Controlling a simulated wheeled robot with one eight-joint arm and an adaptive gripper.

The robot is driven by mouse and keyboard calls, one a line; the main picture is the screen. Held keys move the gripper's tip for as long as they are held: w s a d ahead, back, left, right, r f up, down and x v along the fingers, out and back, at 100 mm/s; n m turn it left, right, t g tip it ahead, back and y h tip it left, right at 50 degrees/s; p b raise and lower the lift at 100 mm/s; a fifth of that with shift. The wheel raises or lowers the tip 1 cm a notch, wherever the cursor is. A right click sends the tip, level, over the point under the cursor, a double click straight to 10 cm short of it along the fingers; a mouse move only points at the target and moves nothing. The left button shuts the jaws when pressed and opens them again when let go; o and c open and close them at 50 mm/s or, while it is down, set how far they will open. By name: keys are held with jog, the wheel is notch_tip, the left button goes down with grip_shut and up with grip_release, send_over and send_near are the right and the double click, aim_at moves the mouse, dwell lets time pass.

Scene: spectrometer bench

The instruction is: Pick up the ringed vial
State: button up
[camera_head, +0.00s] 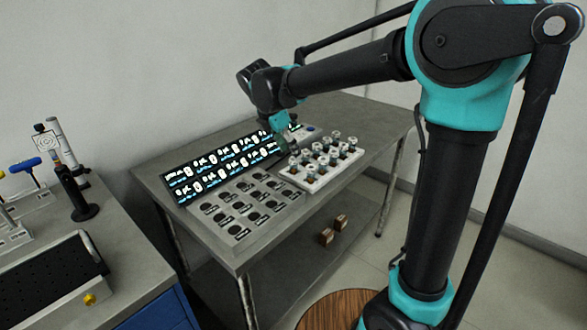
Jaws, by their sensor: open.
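Several small vials with pale caps (333,152) stand upright in a white rack (313,186) on the grey bench. They are too small in the head view for me to tell which one carries a ring. My gripper (291,142) is at the end of the arm, just left of and behind the rack, pointing down. It is open and appears empty. Its fingertips are small and dark here, and I cannot tell how far they are from the nearest vials.
A lit display panel (191,178) stands along the bench's back. A plate with several round dark spots (238,232) lies left of the rack. Bare bench (372,115) is free at the right. Two small brown blocks (326,237) sit on the lower shelf.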

aim_at(294, 167)
jog(key=shift+s+x, duration=0.15)
jog(key=shift+x, duration=1.15)
jog(key=shift+s+x, duration=0.1)
jog(key=shift+x, duration=1.25)
grip_shut()
jog(key=shift+r, duration=0.1)
